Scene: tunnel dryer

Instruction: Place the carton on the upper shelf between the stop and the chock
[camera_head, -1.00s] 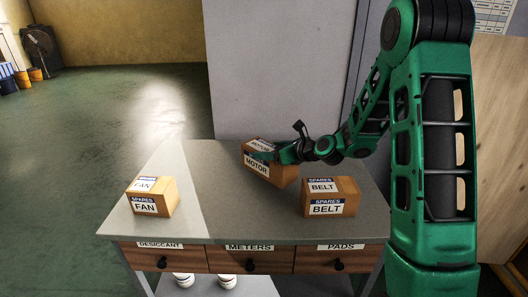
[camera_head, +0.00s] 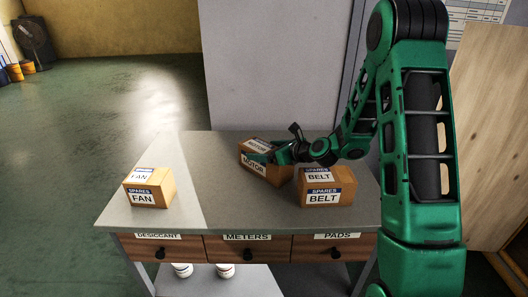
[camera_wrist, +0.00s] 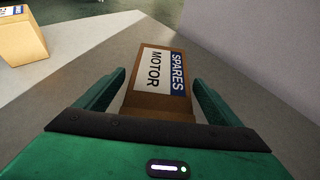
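The carton marked MOTOR (camera_head: 266,170), brown with a white and blue SPARES label, is at the back middle of the grey table, turned at an angle. My gripper (camera_head: 270,155) reaches it from the right. No upper shelf, stop or chock can be made out in either view.
The BELT carton (camera_head: 326,188) stands close to the right of the MOTOR carton, and the FAN carton (camera_head: 149,188) at the table's left. The table (camera_head: 225,205) has drawers in front and white containers below. A grey panel (camera_head: 265,65) rises behind it. Floor at left is open.

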